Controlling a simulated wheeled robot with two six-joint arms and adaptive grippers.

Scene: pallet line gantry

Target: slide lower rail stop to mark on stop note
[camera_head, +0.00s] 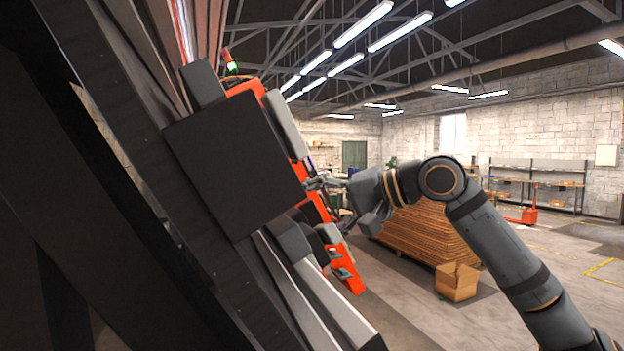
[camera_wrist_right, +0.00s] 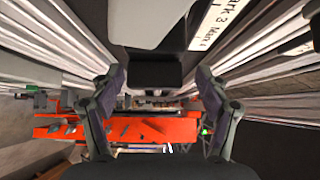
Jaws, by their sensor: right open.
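My right gripper (camera_head: 322,184) reaches in from the right to the side of the orange gantry carriage (camera_head: 318,208). In the right wrist view it (camera_wrist_right: 160,78) is open, with its two fingers apart. A dark block (camera_wrist_right: 153,72) shows ahead between the fingers; it may be the lower rail stop, but I cannot tell for sure. I see no clear contact with it. A white label strip (camera_wrist_right: 215,27) at the top of the wrist view carries partly cut-off text that seems to read "Mark 3" and "Mark 4". I cannot make out a stop note. My left gripper is not in view.
A large black box (camera_head: 235,165) and a dark slanted beam (camera_head: 150,190) fill the left of the head view. Pale rails (camera_head: 320,305) run below. A stack of wooden boards (camera_head: 425,235) and a cardboard carton (camera_head: 457,281) stand on the floor behind; open floor lies right.

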